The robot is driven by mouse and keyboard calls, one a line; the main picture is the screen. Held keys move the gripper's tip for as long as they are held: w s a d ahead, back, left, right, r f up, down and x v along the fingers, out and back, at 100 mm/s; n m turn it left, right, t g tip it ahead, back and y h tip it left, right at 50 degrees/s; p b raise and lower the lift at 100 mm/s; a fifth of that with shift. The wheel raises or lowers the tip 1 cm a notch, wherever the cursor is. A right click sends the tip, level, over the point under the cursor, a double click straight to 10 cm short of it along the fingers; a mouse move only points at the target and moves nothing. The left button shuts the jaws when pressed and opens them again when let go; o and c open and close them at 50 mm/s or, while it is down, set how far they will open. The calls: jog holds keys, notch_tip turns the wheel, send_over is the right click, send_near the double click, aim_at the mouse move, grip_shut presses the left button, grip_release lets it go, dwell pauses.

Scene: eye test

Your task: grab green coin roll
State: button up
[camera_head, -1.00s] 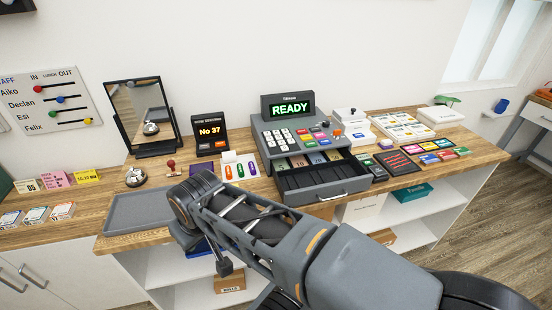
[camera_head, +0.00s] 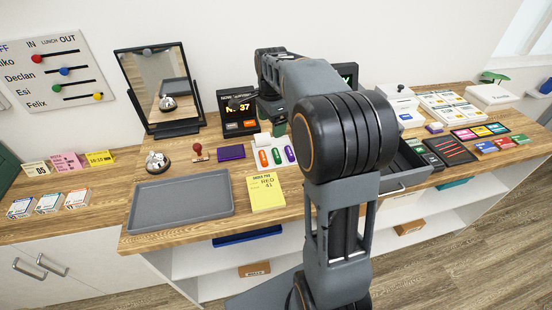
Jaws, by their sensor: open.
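The green coin roll (camera_head: 276,156) lies in the row on the wooden counter, between the orange roll (camera_head: 262,158) and the purple roll (camera_head: 290,154). It is in plain view, with white paper pieces just behind it. My gripper (camera_head: 272,108) is open, small and partly hidden by my own arm. In the picture it shows above the coin rolls, in front of the order display, and apart from the green roll. Its fingertips are hard to make out.
My arm hides most of the cash register, whose open drawer (camera_head: 410,172) shows at right. The order display (camera_head: 238,112) stands behind. A yellow order pad (camera_head: 265,192), purple pad (camera_head: 231,152), red-handled stamp (camera_head: 199,153), bell (camera_head: 156,161) and grey tray (camera_head: 180,202) lie left and in front.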

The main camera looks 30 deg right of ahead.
notch_tip(320, 180, down, 3)
jog(key=w+d+m, duration=0.2)
jog(key=w+m, duration=0.1)
send_over(275, 154)
jog(key=shift+g, duration=0.3)
notch_tip(275, 154, down, 6)
jog(key=shift+w+a+f, duration=0.1)
jog(key=shift+a+f, duration=0.05)
jog(key=shift+f, duration=0.1)
jog(key=shift+f+p, duration=0.4)
jog(key=shift+f, duration=2.75)
jog(key=shift+c, duration=0.4)
jog(key=c, duration=0.7)
jog(key=shift+r, duration=0.1)
